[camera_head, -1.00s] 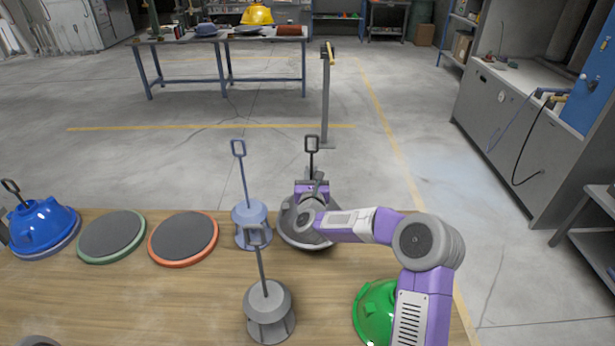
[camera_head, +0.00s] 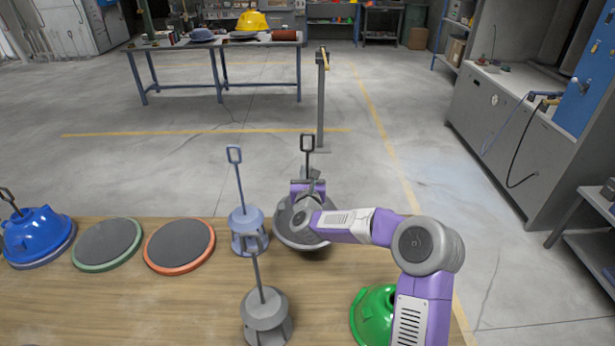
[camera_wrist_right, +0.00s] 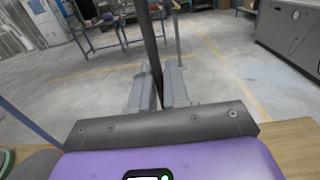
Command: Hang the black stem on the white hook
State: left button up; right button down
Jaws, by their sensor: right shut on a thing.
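The black stem (camera_head: 307,147) stands upright with a loop at its top, rising from a dark grey hood (camera_head: 290,232) at the table's far edge. My right gripper (camera_head: 308,186) is shut on this stem just above the hood and partly hides the hood. In the right wrist view the stem (camera_wrist_right: 151,45) runs up between the two fingers (camera_wrist_right: 158,92). My left gripper is not in view. I cannot make out a white hook for certain; a grey post (camera_head: 321,105) with a yellowish top stands on the floor beyond the table.
A blue-grey stemmed stand (camera_head: 246,230) is close left of the hood. A grey stemmed stand (camera_head: 266,318) is nearer me. A green hood (camera_head: 373,318) lies beside my right arm. Orange-rimmed (camera_head: 180,245) and green-rimmed discs (camera_head: 107,244) and a blue hood (camera_head: 38,236) are left.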

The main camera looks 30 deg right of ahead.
jog(key=shift+r+p, duration=0.3)
jog(key=shift+r, duration=1.15)
